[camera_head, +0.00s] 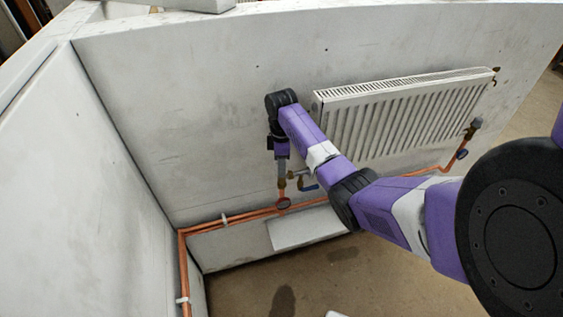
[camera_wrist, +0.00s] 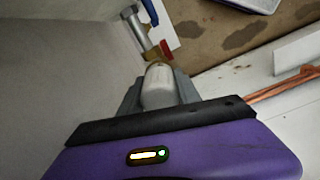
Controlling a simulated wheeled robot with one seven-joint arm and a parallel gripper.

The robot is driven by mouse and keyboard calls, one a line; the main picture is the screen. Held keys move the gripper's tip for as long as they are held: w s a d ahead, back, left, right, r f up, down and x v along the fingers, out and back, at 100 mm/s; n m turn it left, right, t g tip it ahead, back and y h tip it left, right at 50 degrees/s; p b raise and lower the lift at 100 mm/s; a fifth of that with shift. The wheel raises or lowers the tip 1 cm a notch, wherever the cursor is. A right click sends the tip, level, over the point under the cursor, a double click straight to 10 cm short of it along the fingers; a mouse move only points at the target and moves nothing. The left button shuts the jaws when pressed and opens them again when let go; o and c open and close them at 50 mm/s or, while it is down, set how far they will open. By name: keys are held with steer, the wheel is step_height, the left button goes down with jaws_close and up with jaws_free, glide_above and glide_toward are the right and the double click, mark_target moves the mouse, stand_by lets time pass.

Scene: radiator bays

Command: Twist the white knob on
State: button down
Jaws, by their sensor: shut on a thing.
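The white knob (camera_wrist: 158,88) shows in the wrist view, with a brass valve fitting (camera_wrist: 153,54) just beyond it. My gripper (camera_wrist: 159,90) is shut on the knob, with one grey finger on each side. In the head view my gripper (camera_head: 282,168) points down at the valve pipework left of the radiator (camera_head: 400,115). The knob cannot be clearly made out there behind my gripper.
Copper pipes (camera_head: 205,225) run along the wall's lower part. A white panel (camera_head: 300,229) lies below. Open floor is in front.

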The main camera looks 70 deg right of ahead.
steer(key=m, duration=0.1)
steer(key=m+p, duration=0.1)
steer(key=m, duration=0.1)
steer(key=shift+s+a+f, duration=0.1)
steer(key=shift+a, duration=0.1)
steer(key=shift+f+m, duration=0.2)
steer(key=shift+m, duration=0.5)
steer(key=m, duration=0.5)
steer(key=c, duration=1.1)
jaws_free()
steer(key=shift+f, duration=0.1)
steer(key=o, duration=0.3)
steer(key=shift+o, duration=0.2)
steer(key=shift+d, duration=0.1)
steer(key=shift+r, duration=0.2)
